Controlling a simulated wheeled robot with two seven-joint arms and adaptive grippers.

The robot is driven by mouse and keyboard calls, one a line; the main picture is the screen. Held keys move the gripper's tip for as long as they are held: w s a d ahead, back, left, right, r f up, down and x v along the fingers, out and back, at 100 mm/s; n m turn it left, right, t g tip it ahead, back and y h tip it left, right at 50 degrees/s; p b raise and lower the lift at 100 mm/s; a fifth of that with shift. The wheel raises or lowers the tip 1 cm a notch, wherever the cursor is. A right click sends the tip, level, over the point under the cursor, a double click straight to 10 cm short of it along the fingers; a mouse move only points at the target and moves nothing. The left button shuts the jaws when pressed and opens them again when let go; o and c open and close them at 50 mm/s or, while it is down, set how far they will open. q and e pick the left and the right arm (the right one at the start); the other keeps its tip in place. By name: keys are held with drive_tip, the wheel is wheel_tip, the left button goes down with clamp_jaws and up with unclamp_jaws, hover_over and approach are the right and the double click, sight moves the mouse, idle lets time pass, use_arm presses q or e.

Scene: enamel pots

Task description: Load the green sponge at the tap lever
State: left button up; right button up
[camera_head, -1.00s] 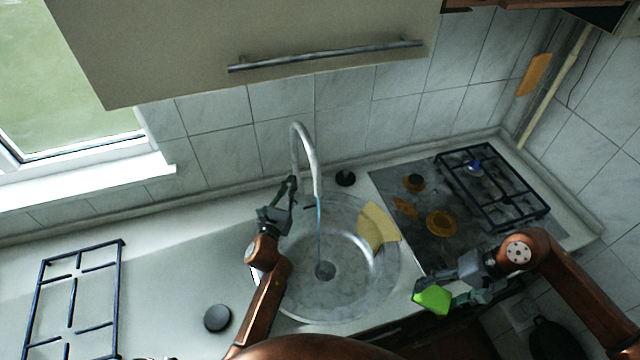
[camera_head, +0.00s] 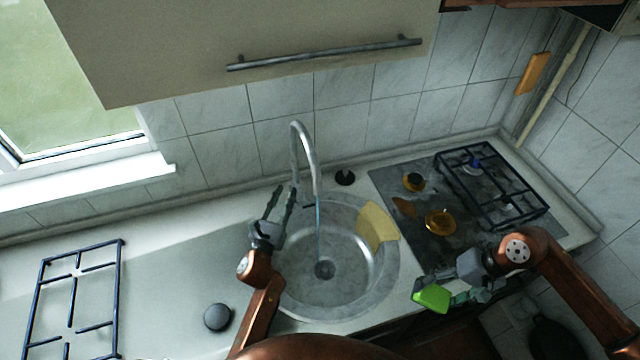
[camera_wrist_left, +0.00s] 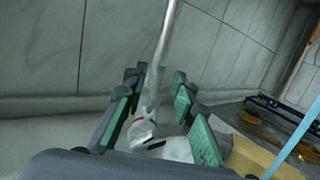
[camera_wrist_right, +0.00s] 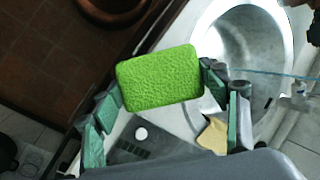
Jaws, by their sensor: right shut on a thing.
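The green sponge (camera_head: 431,298) is held in my right gripper (camera_head: 445,285), in front of the hob's near edge. In the right wrist view the sponge (camera_wrist_right: 160,78) sits between the fingers. The tap (camera_head: 303,150) rises behind the sink, and a thin blue stream (camera_head: 318,235) falls from its spout. My left gripper (camera_head: 276,204) is open and empty just left of the tap. In the left wrist view, the tap's base with a red mark (camera_wrist_left: 141,128) shows between the spread fingers (camera_wrist_left: 160,108). I cannot clearly make out the lever.
The round sink (camera_head: 375,275) has a yellow cloth (camera_head: 377,226) over its right rim. The hob (camera_head: 455,255) with a black grate (camera_head: 490,190) is to the right. A loose grate (camera_head: 72,300) and a dark round knob (camera_head: 217,317) lie on the left counter.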

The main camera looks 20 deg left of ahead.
use_arm(q)
drive_tip(key=s, duration=0.7)
drive_tip(key=shift+f, duration=0.45)
drive_tip(key=shift+a, duration=0.1)
